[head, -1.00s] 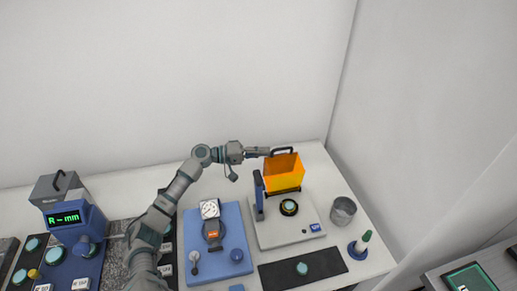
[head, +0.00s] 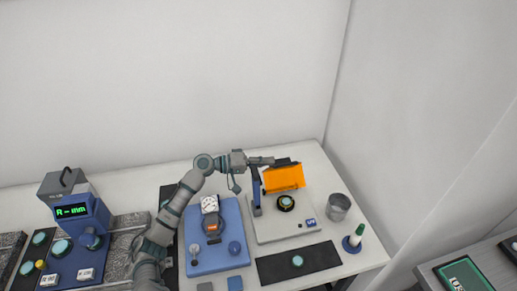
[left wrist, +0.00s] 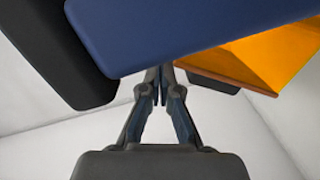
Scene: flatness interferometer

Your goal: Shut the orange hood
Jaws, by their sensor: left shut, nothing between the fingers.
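The orange hood (head: 284,178) is tilted, partly raised above its pale base plate (head: 285,230), on the blue upright post (head: 256,190). In the left wrist view the orange hood (left wrist: 268,55) shows at the upper right, beside a large blue part (left wrist: 180,30). My left gripper (head: 270,161) is at the top back edge of the hood. Its fingers (left wrist: 159,85) are closed together with nothing between them. I cannot tell whether they touch the hood. The hood's handle is not clear behind the gripper. My right gripper is not in view.
On the base under the hood is a dark round holder (head: 286,202). A metal cup (head: 338,206) and a green-topped bottle (head: 355,238) stand to the right. A black mat (head: 298,264) lies in front.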

